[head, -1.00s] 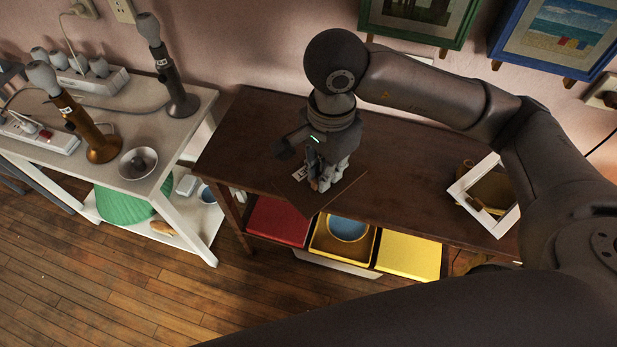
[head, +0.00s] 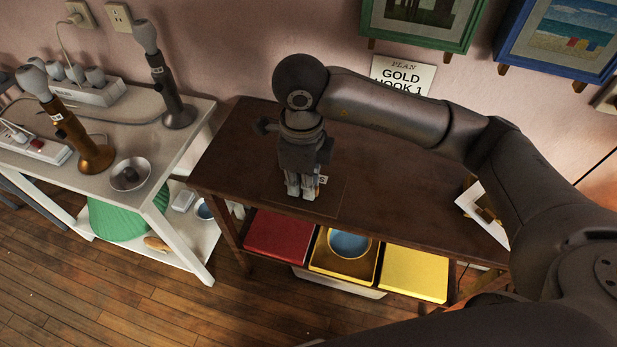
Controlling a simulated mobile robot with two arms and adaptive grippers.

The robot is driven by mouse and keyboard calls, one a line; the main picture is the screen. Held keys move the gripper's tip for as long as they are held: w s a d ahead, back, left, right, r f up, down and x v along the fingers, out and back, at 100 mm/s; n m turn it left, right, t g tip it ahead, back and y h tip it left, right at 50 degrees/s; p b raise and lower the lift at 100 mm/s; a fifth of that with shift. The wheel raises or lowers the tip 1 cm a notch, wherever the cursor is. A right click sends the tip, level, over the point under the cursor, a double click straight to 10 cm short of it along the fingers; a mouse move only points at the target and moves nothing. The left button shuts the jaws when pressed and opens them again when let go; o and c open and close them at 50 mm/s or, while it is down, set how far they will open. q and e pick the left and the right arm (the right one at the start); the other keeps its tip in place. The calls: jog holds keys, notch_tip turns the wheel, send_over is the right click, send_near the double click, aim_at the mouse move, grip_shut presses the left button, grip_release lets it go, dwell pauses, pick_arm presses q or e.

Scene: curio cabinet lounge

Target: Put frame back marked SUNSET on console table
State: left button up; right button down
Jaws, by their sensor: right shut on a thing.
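My right gripper (head: 304,192) points down over the left part of the dark brown console table (head: 400,185). It is shut on a thin dark brown panel, the frame back (head: 335,198), which lies level at or just above the tabletop near the front edge. I cannot tell whether it touches the wood. A small white label shows beside the fingers; its word is too small and partly hidden to read. The panel's colour nearly matches the table. My left gripper is out of view.
A white frame (head: 480,212) sits at the table's right end, partly behind my arm. A white side table (head: 75,175) with lamps stands left. A GOLD sign (head: 404,76) hangs behind.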

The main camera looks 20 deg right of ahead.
jog(key=w+d+f, duration=0.1)
jog(key=w+f, duration=0.1)
jog(key=w+d+f, duration=0.1)
jog(key=w+f, duration=0.1)
jog(key=w+d+f, duration=0.1)
jog(key=w+f, duration=0.1)
jog(key=shift+w+f+p, duration=0.15)
jog(key=shift+w+p, duration=0.2)
jog(key=shift+w, duration=0.05)
jog(key=shift+w+d+f, duration=0.2)
jog(key=shift+w+f, duration=0.35)
jog(key=shift+f, duration=0.15)
notch_tip(320, 180, down, 2)
jog(key=shift+s+f+p, duration=0.1)
jog(key=shift+f+p, duration=0.1)
jog(key=shift+p, duration=0.25)
jog(key=shift+f, duration=0.25)
jog(key=shift+f, duration=0.1)
jog(key=c, duration=1.5)
grip_release()
